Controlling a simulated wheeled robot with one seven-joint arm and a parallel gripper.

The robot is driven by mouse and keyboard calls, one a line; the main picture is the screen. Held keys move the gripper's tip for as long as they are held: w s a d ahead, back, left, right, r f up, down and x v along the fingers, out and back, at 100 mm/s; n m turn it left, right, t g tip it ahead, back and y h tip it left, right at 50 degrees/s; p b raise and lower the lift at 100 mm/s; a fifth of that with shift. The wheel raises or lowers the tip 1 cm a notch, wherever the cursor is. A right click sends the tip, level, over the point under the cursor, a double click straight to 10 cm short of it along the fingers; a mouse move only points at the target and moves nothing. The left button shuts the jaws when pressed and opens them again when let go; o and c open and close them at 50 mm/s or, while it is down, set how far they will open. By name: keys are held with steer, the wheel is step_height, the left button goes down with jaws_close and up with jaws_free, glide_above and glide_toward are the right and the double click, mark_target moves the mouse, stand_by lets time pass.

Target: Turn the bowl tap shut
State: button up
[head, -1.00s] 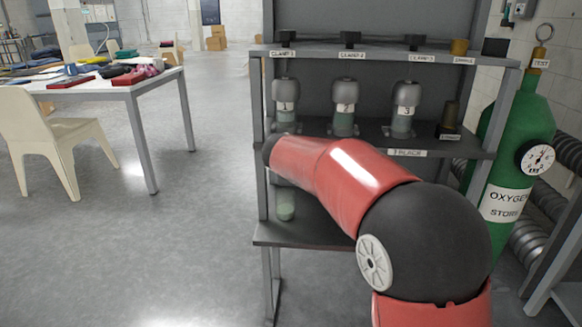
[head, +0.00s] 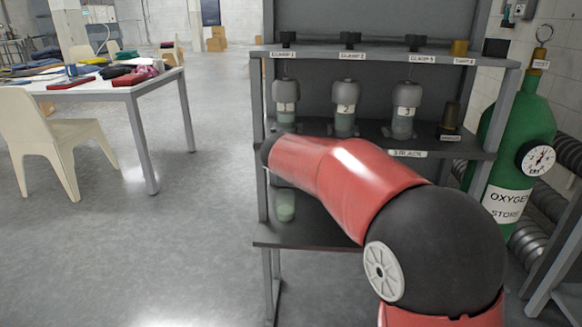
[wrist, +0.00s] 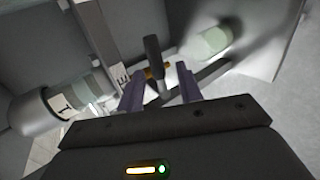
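In the wrist view, what appears to be the bowl tap has a dark lever (wrist: 152,48) and a brass-coloured part (wrist: 158,72). My gripper (wrist: 160,86) has its two fingers apart on either side of the tap, with visible gaps; contact cannot be told. A pale green rounded glass vessel (wrist: 210,42), likely the bowl, lies just beyond the right finger. In the head view, a pale green vessel (head: 285,206) shows on the lower shelf below my red arm. My arm hides the tap and gripper there.
Bottle 1 (wrist: 62,98) is close on the left in the wrist view. Bottles 2 (head: 346,108) and 3 (head: 405,110) stand on the rack's middle shelf (head: 440,152). A green oxygen cylinder (head: 515,135) stands right of the rack. Open floor lies left.

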steer(key=v, duration=0.6)
steer(key=shift+s, duration=0.15)
steer(key=shift+r, duration=0.1)
